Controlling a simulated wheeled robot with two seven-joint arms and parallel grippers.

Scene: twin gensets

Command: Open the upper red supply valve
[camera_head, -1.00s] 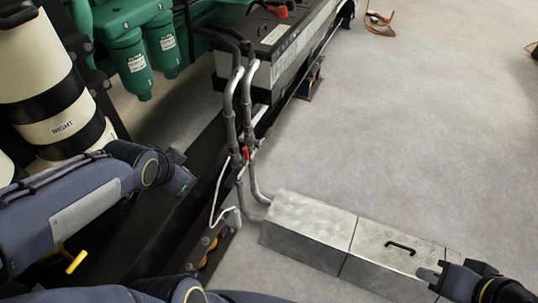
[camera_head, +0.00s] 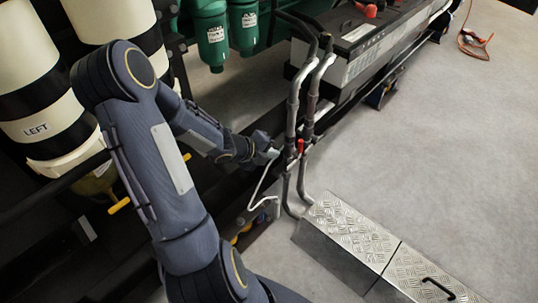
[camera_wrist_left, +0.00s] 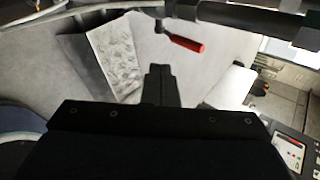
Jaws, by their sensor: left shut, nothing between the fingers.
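The upper red supply valve has a small red lever (camera_head: 300,147) on the grey pipes (camera_head: 290,130) in the middle of the head view. In the left wrist view the red lever (camera_wrist_left: 187,44) sits above and slightly right of the fingertips, pointing right and a little down from its dark pipe (camera_wrist_left: 250,18). My left gripper (camera_head: 273,152) is shut and empty, just left of the lever. Its shut fingers (camera_wrist_left: 160,75) also show in the left wrist view, apart from the lever. My right gripper is out of view.
A metal tread-plate box (camera_head: 350,235) with a black handle lies on the floor at right. Cream cylinders (camera_head: 35,85) with black bands and a yellow lever (camera_head: 120,205) stand left. Green filters (camera_head: 211,35) and a battery box (camera_head: 365,35) are behind.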

